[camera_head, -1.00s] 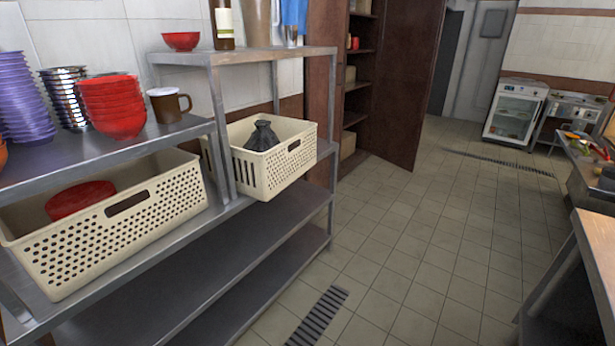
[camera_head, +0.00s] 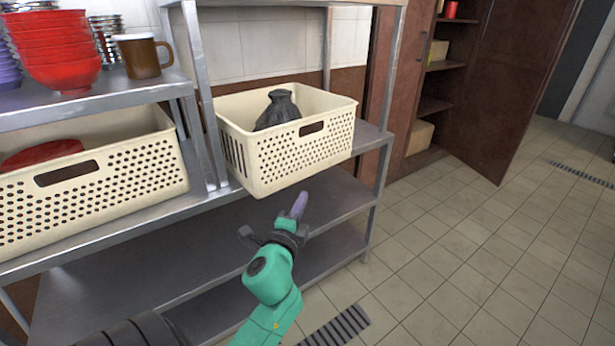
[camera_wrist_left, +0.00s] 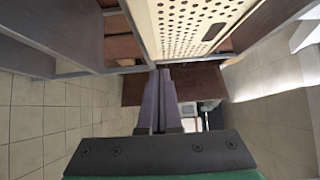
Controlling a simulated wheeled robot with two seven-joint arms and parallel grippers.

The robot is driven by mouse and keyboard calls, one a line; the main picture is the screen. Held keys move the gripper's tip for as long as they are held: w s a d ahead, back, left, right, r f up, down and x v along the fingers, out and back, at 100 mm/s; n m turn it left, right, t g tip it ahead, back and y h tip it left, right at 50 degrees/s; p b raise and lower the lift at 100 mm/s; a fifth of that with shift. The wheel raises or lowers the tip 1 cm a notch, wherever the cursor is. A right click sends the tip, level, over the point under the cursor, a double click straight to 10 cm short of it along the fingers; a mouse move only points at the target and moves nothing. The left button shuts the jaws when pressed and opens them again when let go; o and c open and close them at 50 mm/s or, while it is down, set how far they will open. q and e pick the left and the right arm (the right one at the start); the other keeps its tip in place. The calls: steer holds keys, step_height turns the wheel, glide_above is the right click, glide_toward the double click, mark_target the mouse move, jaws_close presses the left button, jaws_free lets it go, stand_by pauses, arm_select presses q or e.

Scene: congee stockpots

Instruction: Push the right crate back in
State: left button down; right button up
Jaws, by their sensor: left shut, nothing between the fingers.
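The right crate (camera_head: 335,146) is a cream perforated basket on the middle shelf of the metal rack. Its front corner juts out past the shelf's front edge. A black bag (camera_head: 279,110) sits inside it. My left gripper (camera_head: 300,203) is shut and empty, in front of and below the crate's front wall, apart from it in the head view. In the left wrist view its closed fingers (camera_wrist_left: 160,105) show at the centre, and the crate (camera_wrist_left: 190,28) with its perforated wall and handle slot fills the top. My right gripper is in neither view.
The left crate (camera_head: 150,178) with a red item (camera_head: 42,152) stands on the same rack. Red bowls (camera_head: 56,50) and a brown mug (camera_head: 141,56) stand on the shelf above. The lower shelf (camera_head: 330,195) is bare. Tiled floor (camera_head: 470,260) is open to the right.

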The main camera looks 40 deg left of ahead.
arm_select(q)
glide_toward(308, 169)
steer(key=w+d, duration=0.2)
steer(key=w, duration=0.1)
steer(key=a, duration=0.1)
steer(key=w+a, duration=0.1)
steer(key=a, duration=0.1)
steer(key=shift+w+a+p, duration=0.2)
steer(key=shift+w+p, duration=0.1)
steer(key=shift+w, duration=0.05)
steer(key=shift+w+a, duration=0.15)
steer(key=shift+a, duration=0.2)
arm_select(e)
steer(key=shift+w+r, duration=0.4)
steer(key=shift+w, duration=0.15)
